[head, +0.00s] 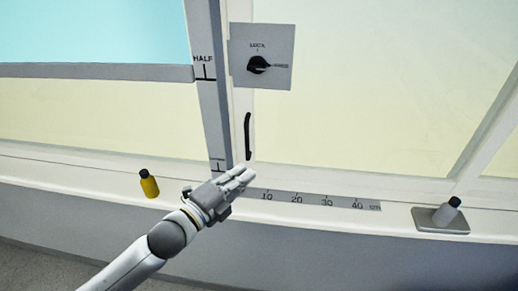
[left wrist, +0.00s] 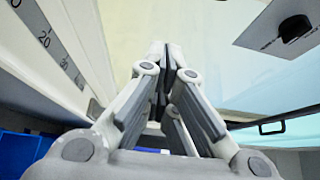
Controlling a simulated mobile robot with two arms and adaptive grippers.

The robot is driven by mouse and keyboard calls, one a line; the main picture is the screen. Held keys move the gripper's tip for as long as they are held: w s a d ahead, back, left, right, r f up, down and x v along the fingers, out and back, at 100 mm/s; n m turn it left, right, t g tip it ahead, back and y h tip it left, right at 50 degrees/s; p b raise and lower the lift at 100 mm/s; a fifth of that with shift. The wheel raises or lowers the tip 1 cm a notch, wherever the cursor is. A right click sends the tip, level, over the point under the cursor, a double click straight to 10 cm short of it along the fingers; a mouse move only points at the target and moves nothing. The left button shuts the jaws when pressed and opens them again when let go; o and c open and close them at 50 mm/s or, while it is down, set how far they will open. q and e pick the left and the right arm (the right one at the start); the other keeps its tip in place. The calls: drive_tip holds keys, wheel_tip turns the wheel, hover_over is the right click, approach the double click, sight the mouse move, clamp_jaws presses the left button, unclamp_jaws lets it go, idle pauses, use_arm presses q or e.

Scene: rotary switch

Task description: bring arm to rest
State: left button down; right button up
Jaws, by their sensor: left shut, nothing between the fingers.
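My left gripper (head: 243,174) is shut and empty in the head view, just above the pale ledge and below the black handle. Its closed fingers fill the middle of the left wrist view (left wrist: 163,60). The rotary switch (head: 258,65) is a black knob on a grey plate marked LOCK, well above the gripper and apart from it. The knob also shows at the upper right of the left wrist view (left wrist: 294,28). My right gripper is in neither view.
A black handle (head: 247,136) is on the white frame above my gripper. A ruler strip (head: 312,200) runs along the ledge. A yellow bottle (head: 149,184) with a dark cap stands left of the gripper. A grey bottle (head: 445,214) stands on a small tray (head: 425,221) at right.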

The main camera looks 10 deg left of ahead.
use_arm(q)
drive_tip(key=s+a+f+n+g+y, duration=0.2)
drive_tip(key=s+f+n+g+y, duration=0.1)
drive_tip(key=s+f+n, duration=0.25)
drive_tip(key=s+a+f+n+g+y, duration=0.2)
drive_tip(key=s+f+n+y, duration=0.15)
drive_tip(key=f+n, duration=0.3)
drive_tip(key=s+a+f+n+g+y, duration=0.1)
drive_tip(key=s+f+n+g, duration=0.3)
drive_tip(key=s, duration=0.5)
drive_tip(key=s+f+n+g, duration=0.3)
drive_tip(key=s+n+g, duration=0.15)
drive_tip(key=s, duration=0.45)
wheel_tip(320, 180, down, 27)
drive_tip(key=s+b, duration=0.1)
drive_tip(key=s+a+f+g+b, duration=0.1)
drive_tip(key=s+a+f, duration=0.2)
drive_tip(key=s+f, duration=1.4)
drive_tip(key=shift+g, duration=0.35)
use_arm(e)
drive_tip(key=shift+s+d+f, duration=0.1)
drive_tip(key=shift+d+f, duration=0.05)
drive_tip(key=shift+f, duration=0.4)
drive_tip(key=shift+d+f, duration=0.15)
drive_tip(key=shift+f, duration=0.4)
